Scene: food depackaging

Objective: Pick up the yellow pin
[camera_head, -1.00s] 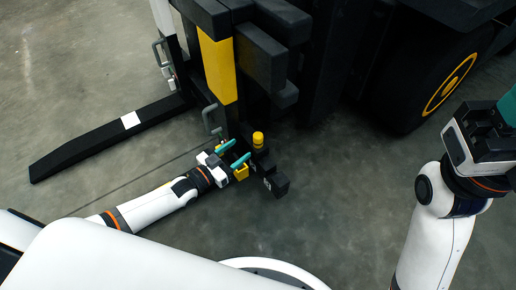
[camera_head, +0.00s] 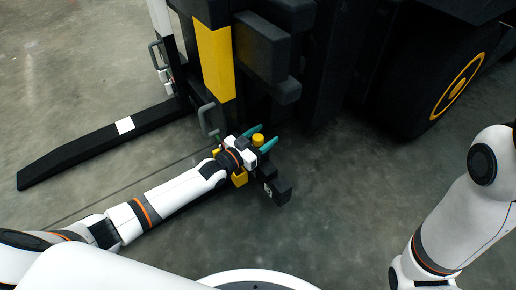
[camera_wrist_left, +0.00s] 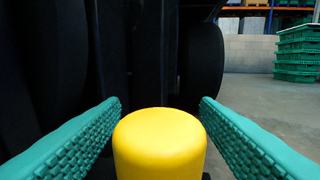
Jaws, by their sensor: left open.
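The yellow pin (camera_head: 258,139) stands upright at the front of the dark vehicle, low beside its mast. In the left wrist view its rounded yellow top (camera_wrist_left: 160,145) fills the lower middle. My left gripper (camera_head: 264,137) is open, with one teal finger on each side of the pin. The lower part of the pin is hidden. My right arm shows at the right edge of the head view, but its gripper is outside the frame.
A black fork (camera_head: 75,145) with a white patch lies along the floor to the left. The yellow and black mast (camera_head: 215,62) rises just behind the pin. A large wheel (camera_head: 440,85) stands at right. Green crates (camera_wrist_left: 298,52) are stacked far off. Open floor lies in front.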

